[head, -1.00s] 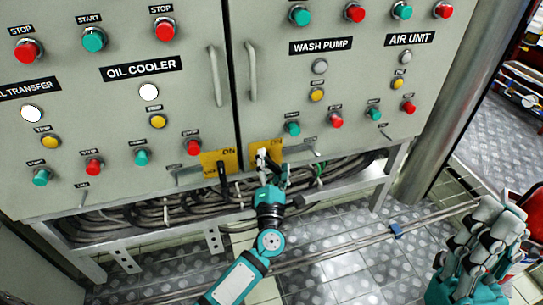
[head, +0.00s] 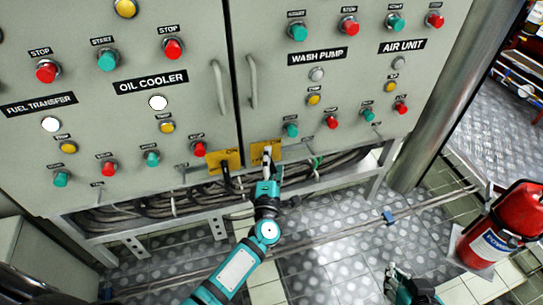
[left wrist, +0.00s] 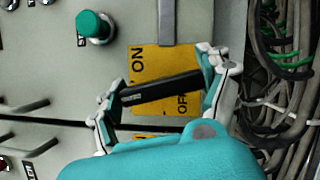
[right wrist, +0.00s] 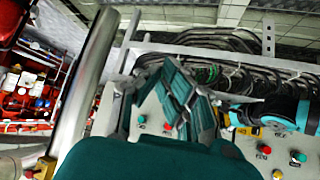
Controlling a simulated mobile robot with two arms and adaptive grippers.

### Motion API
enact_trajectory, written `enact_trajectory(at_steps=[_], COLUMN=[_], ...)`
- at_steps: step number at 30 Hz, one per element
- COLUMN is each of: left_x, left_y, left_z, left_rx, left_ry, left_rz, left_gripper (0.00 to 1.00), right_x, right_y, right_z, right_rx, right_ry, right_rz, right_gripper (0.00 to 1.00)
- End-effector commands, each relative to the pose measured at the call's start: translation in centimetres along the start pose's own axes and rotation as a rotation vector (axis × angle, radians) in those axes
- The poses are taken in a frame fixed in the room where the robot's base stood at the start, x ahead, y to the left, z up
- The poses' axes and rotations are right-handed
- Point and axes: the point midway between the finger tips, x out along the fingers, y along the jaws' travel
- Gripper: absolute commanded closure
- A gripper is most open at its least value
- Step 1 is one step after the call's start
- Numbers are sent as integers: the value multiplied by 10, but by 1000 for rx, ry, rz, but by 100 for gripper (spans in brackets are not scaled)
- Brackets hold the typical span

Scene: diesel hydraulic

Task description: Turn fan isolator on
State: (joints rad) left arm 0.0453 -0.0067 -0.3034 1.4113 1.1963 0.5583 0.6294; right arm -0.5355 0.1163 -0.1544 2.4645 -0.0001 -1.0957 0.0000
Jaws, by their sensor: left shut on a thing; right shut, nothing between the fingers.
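The isolator's black handle (left wrist: 165,88) crosses a yellow plate (left wrist: 150,62) marked ON and OFF in the left wrist view. My left gripper (left wrist: 160,94) is shut on this handle, one finger at each end. The handle lies slanted between the two words. In the head view, my left gripper (head: 266,166) is at the right one of two yellow plates (head: 262,146) on the cabinet's lower edge and hides most of its handle. The plate's label is too small to read. My right gripper (right wrist: 168,98) is shut and empty; in the head view it (head: 398,277) is low at the right, partly cut off.
A second yellow plate (head: 216,164) with a black handle is just left of my left gripper. Door handles (head: 219,88), buttons and lamps are above. Cables (head: 140,212) run below the cabinet. A red fire extinguisher (head: 497,225) stands at the right.

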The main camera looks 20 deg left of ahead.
Motion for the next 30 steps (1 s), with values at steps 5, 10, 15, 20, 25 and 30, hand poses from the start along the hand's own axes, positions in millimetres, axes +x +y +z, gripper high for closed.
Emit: enact_trajectory(at_steps=[5, 10, 15, 20, 25, 30], left_x=[0, 0, 0, 0, 0, 0], left_y=[4, 3, 2, 1, 0, -1], left_z=[2, 3, 3, 2, 2, 2], left_rx=[59, 114, 164, 204, 233, 251], left_ry=[-2, -3, -2, -3, -4, -4], left_rz=[-27, -50, -70, -87, -99, -105], left_gripper=[55, 55, 55, 55, 55, 55], right_x=[-30, -56, -63, -45, -24, -12], right_y=[8, 12, 12, 11, 11, 10], right_z=[63, 91, 82, 92, 106, 114], right_rx=[9, 15, 15, 15, 14, 13], right_ry=[-340, -519, -516, -529, -540, -544], right_rz=[19, 26, 26, 23, 21, 19], right_gripper=[100, 100, 100, 100, 100, 100])
